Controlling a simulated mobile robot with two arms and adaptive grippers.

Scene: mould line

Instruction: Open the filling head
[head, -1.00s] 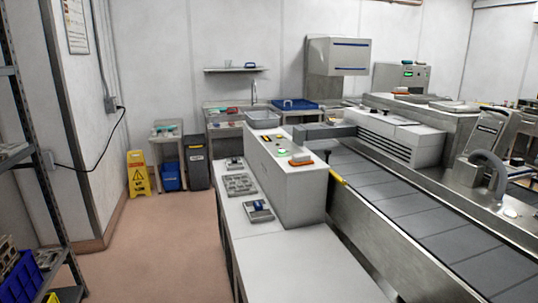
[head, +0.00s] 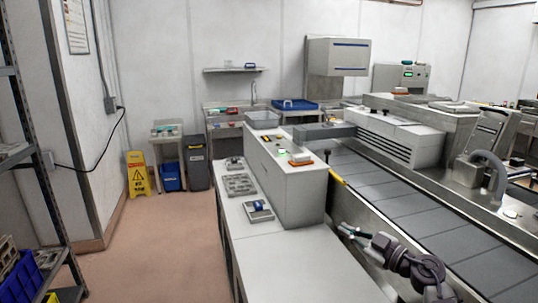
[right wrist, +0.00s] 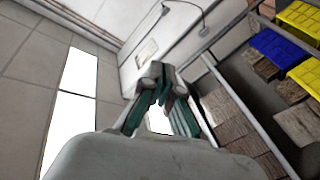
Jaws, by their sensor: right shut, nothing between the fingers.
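A machine with a thick curved grey hose (head: 492,165) and a tilted plate-like part with a handle (head: 489,133) stands on the far side of the conveyor (head: 420,205), at the right of the head view. It may be the filling head; I cannot tell for sure whether it is open or shut. My right gripper (head: 346,231) is low in the head view, over the near edge of the conveyor, apart from that machine. In the right wrist view my right gripper (right wrist: 160,78) has its teal fingers closed together, with nothing held. My left gripper is out of view.
A long control box (head: 290,190) with buttons stands on the white bench (head: 285,260) left of the conveyor. A yellow floor sign (head: 138,176) and bins stand at the back left. A shelf (head: 50,190) is at the left edge. The floor between is clear.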

